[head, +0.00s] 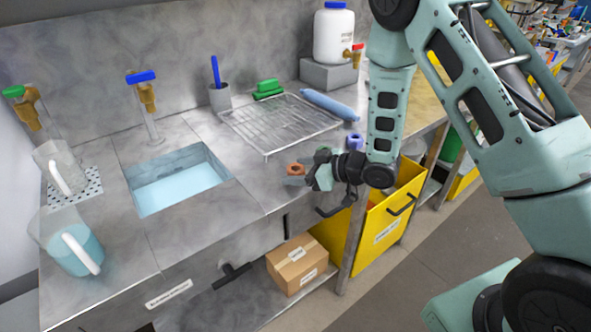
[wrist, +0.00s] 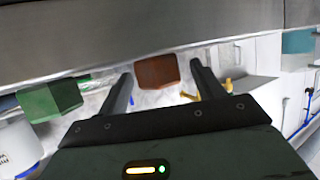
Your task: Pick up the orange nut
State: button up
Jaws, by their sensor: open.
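The orange nut (head: 296,169) sits near the front edge of the metal counter in the head view. In the wrist view the nut (wrist: 156,71) looks reddish brown and shows in the gap between my two fingertips. My gripper (head: 312,172) is open, just right of the nut in the head view. In the wrist view the two dark fingers of my gripper (wrist: 161,74) stand apart, with space on both sides of the nut. I cannot tell how deep the nut lies between them. A green nut (wrist: 50,100) shows left of the fingers in the wrist view.
A blue nut (head: 355,142) stands on the counter beyond my gripper. A wire rack (head: 280,124) lies behind the orange nut, with a blue roll (head: 329,104) beside it. A sink (head: 178,182) is to the left. A yellow bin (head: 383,222) stands below the counter edge.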

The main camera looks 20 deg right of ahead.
jog(key=shift+w+a+f, duration=0.25)
jog(key=shift+w+a, duration=0.15)
jog(key=shift+w, duration=0.05)
jog(key=c, duration=1.3)
jog(key=shift+r, duration=0.15)
